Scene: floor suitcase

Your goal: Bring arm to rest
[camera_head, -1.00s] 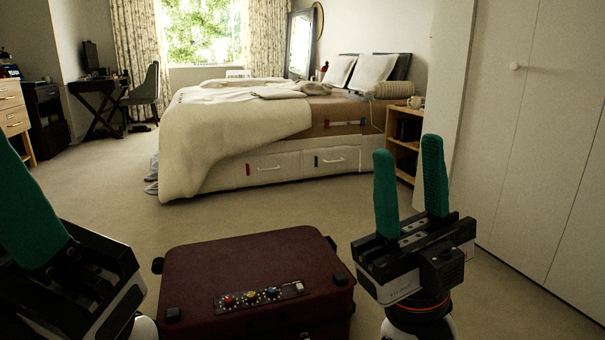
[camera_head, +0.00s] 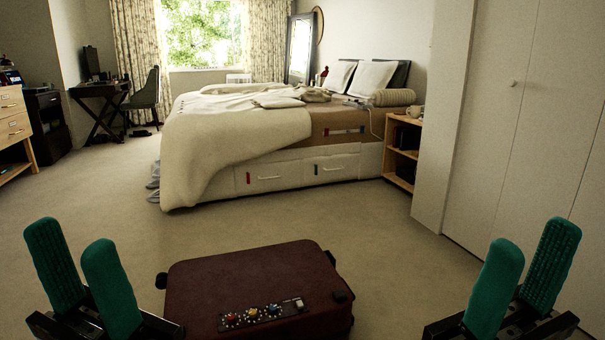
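My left gripper (camera_head: 84,285) is at the lower left, to the left of the suitcase, with its two green fingers apart and nothing between them. My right gripper (camera_head: 522,275) is at the lower right, to the right of the suitcase, also with its green fingers apart and empty. Both point upward in the picture. A dark red suitcase (camera_head: 245,280) lies flat and closed on the floor between them, touched by neither as far as I can see. Its near side is cut off by the picture's bottom edge.
A strip with coloured knobs (camera_head: 262,314) is on the suitcase top. A bed (camera_head: 240,140) with drawers stands beyond, beside a wooden shelf (camera_head: 403,155). White closet doors (camera_head: 520,130) line the right. A desk (camera_head: 98,105) and chair (camera_head: 147,90) stand back left. The carpet (camera_head: 380,240) between is clear.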

